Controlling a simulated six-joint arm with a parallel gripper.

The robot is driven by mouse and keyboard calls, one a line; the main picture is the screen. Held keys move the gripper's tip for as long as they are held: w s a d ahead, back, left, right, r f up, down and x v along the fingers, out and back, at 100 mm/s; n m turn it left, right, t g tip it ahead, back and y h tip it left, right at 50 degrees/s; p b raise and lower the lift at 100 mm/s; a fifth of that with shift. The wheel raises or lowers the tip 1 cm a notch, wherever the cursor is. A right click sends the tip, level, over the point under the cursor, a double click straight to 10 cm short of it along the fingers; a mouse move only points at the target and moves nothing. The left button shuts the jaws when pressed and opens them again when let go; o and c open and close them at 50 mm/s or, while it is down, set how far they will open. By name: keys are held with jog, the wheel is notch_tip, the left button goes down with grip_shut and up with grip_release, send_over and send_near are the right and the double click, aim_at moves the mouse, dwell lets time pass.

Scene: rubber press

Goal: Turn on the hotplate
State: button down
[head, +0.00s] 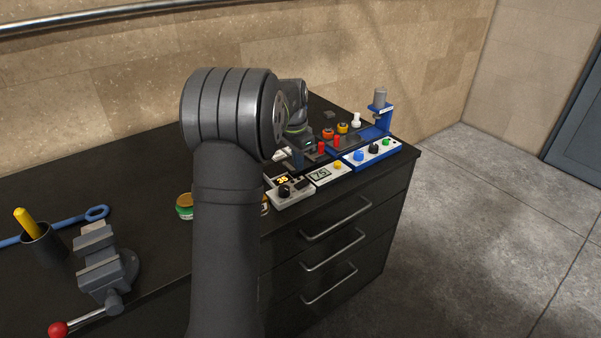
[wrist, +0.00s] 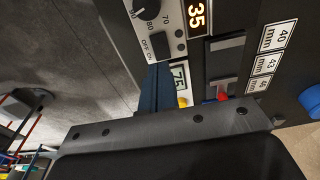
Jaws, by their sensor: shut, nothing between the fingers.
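The pale control panel (head: 291,197) with a lit 35 display (head: 283,180) and a black dial (head: 284,190) is at the counter's front. In the wrist view, the panel (wrist: 180,14) shows the dial (wrist: 146,8), the display (wrist: 196,14) and a black switch (wrist: 159,46) beside the words OFF ON. My gripper (head: 299,166) is shut and empty, above and behind this panel. In the wrist view, its dark blue fingers (wrist: 158,68) end close to the switch; I cannot tell whether they touch it. Which way the switch is pressed is unclear.
A pale box (head: 329,174) with a 75 display and yellow button sits right of the panel. Further right is a blue press (head: 382,118) with a button strip (head: 371,156). A vise (head: 105,262) and a cup (head: 42,247) stand at left. My arm hides the middle counter.

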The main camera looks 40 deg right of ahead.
notch_tip(320, 180, up, 8)
send_over(306, 181)
jog(key=a, duration=0.4)
jog(key=shift+f, duration=0.1)
jog(key=shift+d+h, duration=0.3)
jog(key=shift+d, duration=0.3)
jog(key=f, duration=0.4)
jog(key=d+f, duration=0.1)
jog(key=f, duration=0.4)
jog(key=d+f, duration=0.1)
jog(key=f, duration=0.3)
jog(key=shift+d+f, duration=0.1)
jog(key=shift+f, duration=0.3)
